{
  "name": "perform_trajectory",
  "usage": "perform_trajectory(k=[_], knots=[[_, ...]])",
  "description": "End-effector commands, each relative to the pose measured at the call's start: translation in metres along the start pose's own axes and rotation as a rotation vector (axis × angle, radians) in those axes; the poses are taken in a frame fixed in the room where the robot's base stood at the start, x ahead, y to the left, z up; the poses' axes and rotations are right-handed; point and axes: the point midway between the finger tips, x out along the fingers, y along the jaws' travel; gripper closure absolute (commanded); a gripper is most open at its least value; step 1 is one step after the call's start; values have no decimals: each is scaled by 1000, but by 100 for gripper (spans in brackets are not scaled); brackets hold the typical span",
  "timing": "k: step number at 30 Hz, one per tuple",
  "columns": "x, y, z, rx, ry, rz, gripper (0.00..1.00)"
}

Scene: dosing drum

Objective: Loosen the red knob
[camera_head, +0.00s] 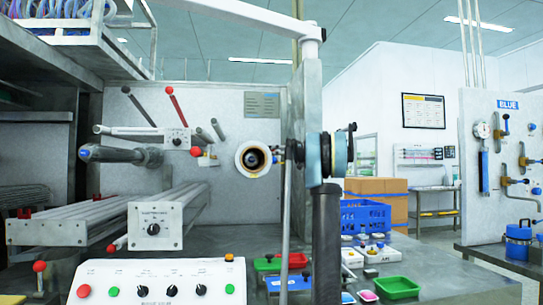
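Several red round knobs show, and I cannot tell which one the task means. One red ball knob (196,152) is in front of the grey panel, below a small white block with levers. Another red knob (111,248) is at the lower left, beside the grey rail unit. A third red knob (39,266) stands on a short stem at the far left. A white ring with a dark centre (253,158) is on the panel. I cannot make out my gripper in this view, and no contact with any knob shows.
A white control box (157,281) with dials and red and green buttons stands in front. Dark and pale upright parts block the middle. Red, green and blue trays (397,287) and a blue crate (366,217) are on the right. A valve panel (503,150) is at far right.

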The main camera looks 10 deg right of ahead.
Motion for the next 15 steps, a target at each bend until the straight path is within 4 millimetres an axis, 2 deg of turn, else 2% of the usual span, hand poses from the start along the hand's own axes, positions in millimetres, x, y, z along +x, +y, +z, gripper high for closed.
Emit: perform_trajectory(k=[10, 15], knots=[[0, -2, 0, 0, -1, -4, 58], [-15, -1, 0, 0, -1, -2, 58]])
